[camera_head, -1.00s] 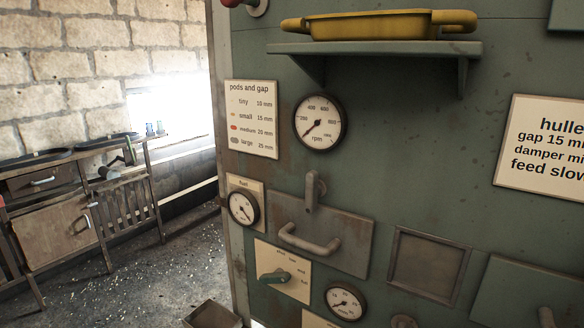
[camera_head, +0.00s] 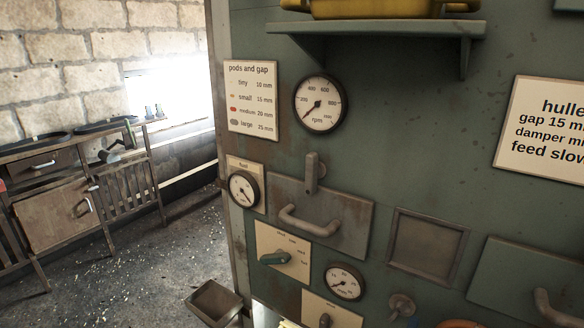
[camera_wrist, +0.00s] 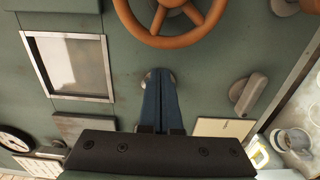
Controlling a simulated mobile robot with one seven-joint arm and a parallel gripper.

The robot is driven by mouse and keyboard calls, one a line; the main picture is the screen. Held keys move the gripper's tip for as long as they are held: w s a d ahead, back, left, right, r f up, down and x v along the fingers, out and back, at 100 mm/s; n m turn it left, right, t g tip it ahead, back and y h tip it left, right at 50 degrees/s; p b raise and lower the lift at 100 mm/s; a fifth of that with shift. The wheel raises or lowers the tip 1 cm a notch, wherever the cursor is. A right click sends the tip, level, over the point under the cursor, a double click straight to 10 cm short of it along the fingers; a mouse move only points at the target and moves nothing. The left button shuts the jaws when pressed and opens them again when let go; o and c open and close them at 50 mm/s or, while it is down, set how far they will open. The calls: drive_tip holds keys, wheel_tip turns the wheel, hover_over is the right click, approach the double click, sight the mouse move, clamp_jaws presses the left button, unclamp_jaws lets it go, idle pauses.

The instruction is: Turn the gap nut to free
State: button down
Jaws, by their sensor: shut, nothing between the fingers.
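I cannot tell for sure which part is the gap nut, as no label for it is readable. A small round grey fitting (camera_head: 402,305) sticks out of the green machine front low in the head view, below the square framed panel (camera_head: 427,245). In the wrist view my gripper (camera_wrist: 161,74) has its two blue fingers together and empty. Its tips are in front of a round grey piece (camera_wrist: 173,79), mostly hidden behind them. Whether they touch it is unclear.
An orange handwheel (camera_wrist: 172,20) lies just beyond the fingertips in the wrist view. A grey lever (camera_wrist: 249,94) sticks out to the right.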

drive_tip(key=shift+r, duration=0.3)
idle(0.5)
drive_tip(key=shift+s+d+r+p, duration=0.15)
drive_tip(key=shift+d+p, duration=0.1)
drive_tip(key=shift+p, duration=0.05)
drive_tip(key=v, duration=0.6)
drive_tip(key=shift+b, duration=0.35)
drive_tip(key=shift+a, duration=0.1)
